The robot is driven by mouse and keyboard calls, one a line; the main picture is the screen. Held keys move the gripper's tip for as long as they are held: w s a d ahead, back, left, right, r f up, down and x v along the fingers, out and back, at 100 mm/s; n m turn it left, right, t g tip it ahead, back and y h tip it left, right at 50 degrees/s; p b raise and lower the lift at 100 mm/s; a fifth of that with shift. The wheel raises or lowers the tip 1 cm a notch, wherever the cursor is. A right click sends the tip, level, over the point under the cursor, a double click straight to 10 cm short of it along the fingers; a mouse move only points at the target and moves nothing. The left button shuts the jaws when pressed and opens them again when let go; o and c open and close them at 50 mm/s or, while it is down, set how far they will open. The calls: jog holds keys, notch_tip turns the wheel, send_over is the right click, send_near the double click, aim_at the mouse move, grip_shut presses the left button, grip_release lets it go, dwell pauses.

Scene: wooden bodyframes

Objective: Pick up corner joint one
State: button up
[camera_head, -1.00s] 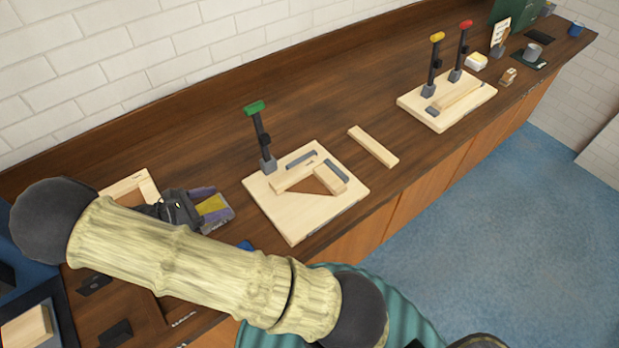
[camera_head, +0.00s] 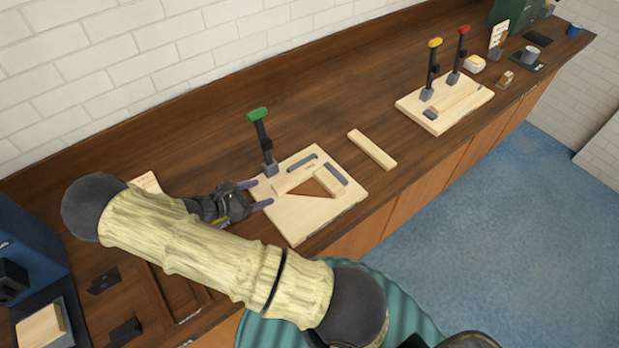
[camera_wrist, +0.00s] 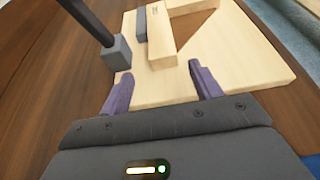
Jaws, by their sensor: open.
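The corner joint appears to be the L-shaped pair of light wooden pieces (camera_head: 295,179) lying on the square pale board in the middle of the bench. In the wrist view its near bar (camera_wrist: 161,42) points towards my gripper. My gripper (camera_head: 258,194) is at the left edge of this board. In the wrist view my gripper (camera_wrist: 162,90) has its two purple fingers apart, with nothing between them. The near end of the bar lies just beyond the fingertips, not touching them as far as I can see.
A green-topped clamp post (camera_head: 262,142) stands at the board's (camera_head: 305,222) back left corner. Dark grey blocks (camera_head: 302,162) sit on the board along the pieces. A loose wooden bar (camera_head: 372,149) lies to the right. Another board (camera_head: 440,122) carries yellow and red-topped clamps further right.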

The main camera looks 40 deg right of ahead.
aim_at(274, 189)
jog(key=p+x, duration=0.1)
jog(key=x, duration=0.1)
jog(key=p+x, duration=0.2)
jog(key=shift+s+d, duration=0.2)
jog(key=shift+d, duration=0.1)
jog(key=shift+d+f, duration=0.2)
jog(key=shift+d, duration=0.1)
jog(key=c, duration=1.2)
jog(key=shift+r, duration=0.2)
notch_tip(274, 189, up, 18)
jog(key=b, duration=0.3)
jog(key=shift+f, duration=0.15)
